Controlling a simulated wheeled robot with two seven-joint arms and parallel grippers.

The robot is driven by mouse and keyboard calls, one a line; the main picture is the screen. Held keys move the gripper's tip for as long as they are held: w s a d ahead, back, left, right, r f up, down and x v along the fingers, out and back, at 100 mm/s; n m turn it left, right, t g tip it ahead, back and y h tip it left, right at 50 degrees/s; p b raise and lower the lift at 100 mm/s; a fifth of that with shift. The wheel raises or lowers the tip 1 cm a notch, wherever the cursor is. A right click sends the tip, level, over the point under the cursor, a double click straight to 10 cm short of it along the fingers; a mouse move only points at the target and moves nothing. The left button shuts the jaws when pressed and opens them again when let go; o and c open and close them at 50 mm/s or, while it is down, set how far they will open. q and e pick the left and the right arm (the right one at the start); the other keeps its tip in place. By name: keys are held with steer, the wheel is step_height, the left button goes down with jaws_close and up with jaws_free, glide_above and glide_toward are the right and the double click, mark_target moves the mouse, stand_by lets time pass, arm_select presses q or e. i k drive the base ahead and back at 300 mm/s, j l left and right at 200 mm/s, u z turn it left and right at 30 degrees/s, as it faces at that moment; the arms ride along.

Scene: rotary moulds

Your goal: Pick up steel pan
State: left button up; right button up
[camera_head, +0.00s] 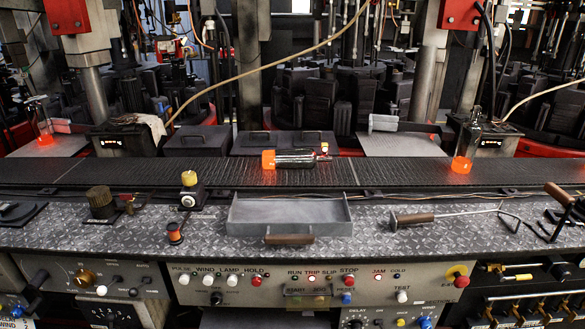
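The steel pan (290,213) is a shallow rectangular grey tray with low walls. It sits flat on the diamond-plate shelf near the middle of the view. Its wooden handle (289,240) is at the front side, facing the near edge of the shelf. The pan looks empty. Neither of my grippers shows in the head view.
A dark conveyor (150,173) runs behind the pan, bearing glowing orange pieces (461,165). A hooked tool (425,217) lies to the right. A control panel (320,287) lies in front.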

mark_target(290, 218)
steer(key=j+z, duration=0.75)
steer(key=j, duration=0.15)
steer(key=k+j+z, duration=0.2)
steer(key=j+z, duration=0.2)
